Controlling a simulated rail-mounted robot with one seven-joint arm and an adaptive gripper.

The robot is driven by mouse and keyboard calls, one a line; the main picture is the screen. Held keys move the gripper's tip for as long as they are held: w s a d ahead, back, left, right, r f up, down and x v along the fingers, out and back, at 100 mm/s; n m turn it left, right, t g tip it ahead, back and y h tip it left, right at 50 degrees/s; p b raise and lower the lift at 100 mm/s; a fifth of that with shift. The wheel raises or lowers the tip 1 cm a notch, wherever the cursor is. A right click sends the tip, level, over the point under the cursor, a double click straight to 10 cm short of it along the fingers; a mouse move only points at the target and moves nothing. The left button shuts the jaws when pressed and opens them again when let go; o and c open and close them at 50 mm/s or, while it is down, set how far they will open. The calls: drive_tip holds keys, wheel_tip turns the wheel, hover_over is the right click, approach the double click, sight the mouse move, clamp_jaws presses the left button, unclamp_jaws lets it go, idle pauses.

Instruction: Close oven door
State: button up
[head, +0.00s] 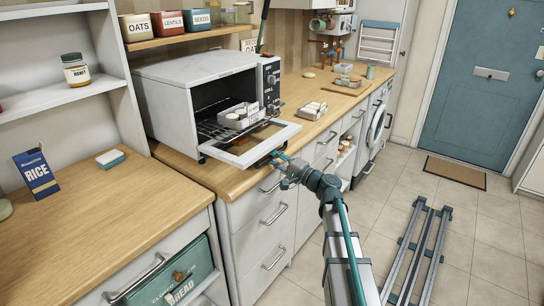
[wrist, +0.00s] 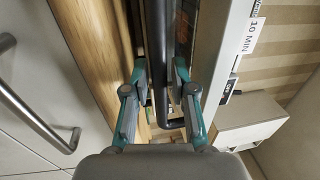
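The white toaster oven (head: 190,95) stands on the wooden counter. Its door (head: 250,143) is folded down, open and about level, jutting toward the counter's front edge. In the wrist view the dark bar handle (wrist: 158,50) runs between the two fingers of my gripper (wrist: 160,75). The fingers stand apart on either side of the bar; a gap shows on the left side.
Another small tray (head: 312,110) is on the counter to the right. Drawers with bar handles (head: 273,215) are below. Floor rails (head: 418,250) lie at the right.

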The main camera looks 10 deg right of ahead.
drive_tip(key=shift+w+a, duration=0.2)
clamp_jaws()
drive_tip(key=shift+r, duration=0.15)
